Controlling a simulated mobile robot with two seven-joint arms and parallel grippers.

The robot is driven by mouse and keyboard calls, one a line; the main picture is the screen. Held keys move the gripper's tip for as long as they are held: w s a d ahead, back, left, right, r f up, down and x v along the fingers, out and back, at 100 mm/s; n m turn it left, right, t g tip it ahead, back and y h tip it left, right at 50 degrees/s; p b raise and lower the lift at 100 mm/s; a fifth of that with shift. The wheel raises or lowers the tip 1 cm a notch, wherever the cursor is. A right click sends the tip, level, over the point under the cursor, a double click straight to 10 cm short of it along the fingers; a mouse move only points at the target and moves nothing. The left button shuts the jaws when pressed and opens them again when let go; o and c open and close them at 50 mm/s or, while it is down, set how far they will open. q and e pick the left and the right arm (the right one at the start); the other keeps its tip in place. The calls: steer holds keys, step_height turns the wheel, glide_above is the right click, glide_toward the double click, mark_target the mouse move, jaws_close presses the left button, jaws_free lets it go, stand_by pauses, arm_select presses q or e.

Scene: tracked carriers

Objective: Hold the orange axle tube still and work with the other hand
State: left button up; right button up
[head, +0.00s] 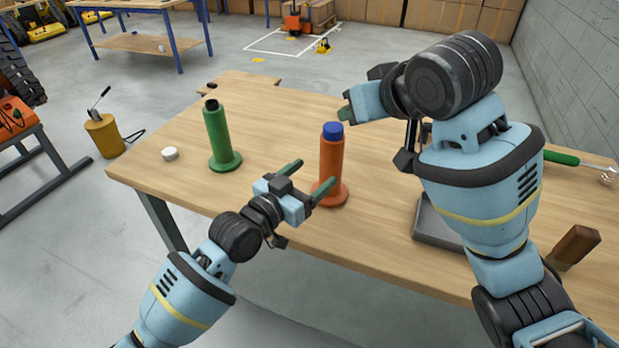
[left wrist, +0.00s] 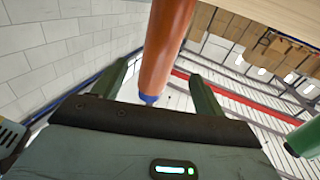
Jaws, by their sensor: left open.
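The orange axle tube (head: 331,160) stands upright on its round flanged base on the wooden table, with a blue cap (head: 333,131) on top. My left gripper (head: 315,172) is open just in front of the tube, fingers pointing at it. In the left wrist view the tube (left wrist: 166,45) shows between the two open fingers (left wrist: 160,78), with no clear contact. My right gripper (head: 346,110) is just right of and above the blue cap; only a green fingertip shows, the rest is hidden by its own arm.
A green tube (head: 217,138) with a dark top stands at the left, and a small white round piece (head: 170,153) lies near the left edge. A grey tray (head: 434,224), a green-handled tool (head: 562,158) and a brown block (head: 575,246) are on the right.

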mark_target(333, 161)
arm_select(q)
steer(key=shift+d+f, duration=0.1)
steer(key=shift+f, duration=0.15)
steer(key=shift+x, duration=3.85)
steer(key=shift+c, duration=0.4)
jaws_close()
